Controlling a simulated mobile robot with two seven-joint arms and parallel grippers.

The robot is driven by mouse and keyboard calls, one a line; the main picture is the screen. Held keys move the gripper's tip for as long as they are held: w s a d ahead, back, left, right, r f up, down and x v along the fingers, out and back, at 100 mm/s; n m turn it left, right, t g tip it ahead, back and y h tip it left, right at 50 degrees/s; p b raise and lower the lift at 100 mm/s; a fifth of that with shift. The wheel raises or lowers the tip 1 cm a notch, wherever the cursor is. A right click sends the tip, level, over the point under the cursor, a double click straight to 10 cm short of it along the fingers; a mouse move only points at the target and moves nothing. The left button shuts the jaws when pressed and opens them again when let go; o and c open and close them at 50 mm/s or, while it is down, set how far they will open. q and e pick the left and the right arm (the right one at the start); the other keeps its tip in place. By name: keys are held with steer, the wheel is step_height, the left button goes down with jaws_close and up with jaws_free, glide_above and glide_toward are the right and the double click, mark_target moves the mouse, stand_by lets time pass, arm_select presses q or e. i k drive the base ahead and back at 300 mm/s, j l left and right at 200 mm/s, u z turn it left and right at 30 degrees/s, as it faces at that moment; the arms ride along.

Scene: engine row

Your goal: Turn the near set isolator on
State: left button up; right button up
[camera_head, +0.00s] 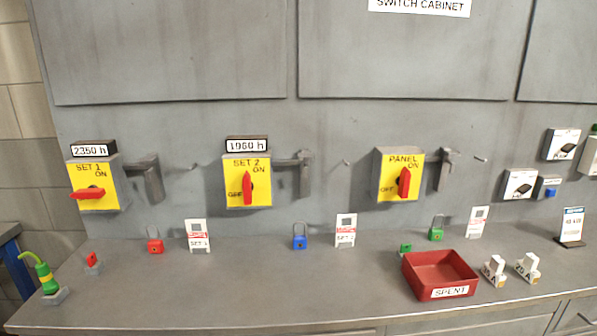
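Three yellow-faced isolators are on the grey cabinet. The SET 1 isolator (93,185) at left has its red handle (88,193) lying horizontal, pointing left over where the OFF mark sits on the others. The SET 2 isolator (247,182) has its red handle (248,187) upright, with OFF visible to its left. The PANEL isolator (400,176) also has its red handle (404,183) about upright. Plates above read 2350 h (93,149) over SET 1 and 1960 h (247,145) over SET 2. Neither of my grippers shows.
On the grey shelf stand red (155,245), blue (300,241) and green (436,233) padlocks and white tags (198,237). A red SPLNT-looking labelled tray (441,266) sits at right, beside small blocks (494,270). Grey brackets (150,178) project beside the isolators.

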mark_target(92, 192)
steer(key=j+u, duration=0.2)
steer(key=u, duration=1)
steer(key=i+l+z, duration=0.25)
steer(key=l, duration=0.1)
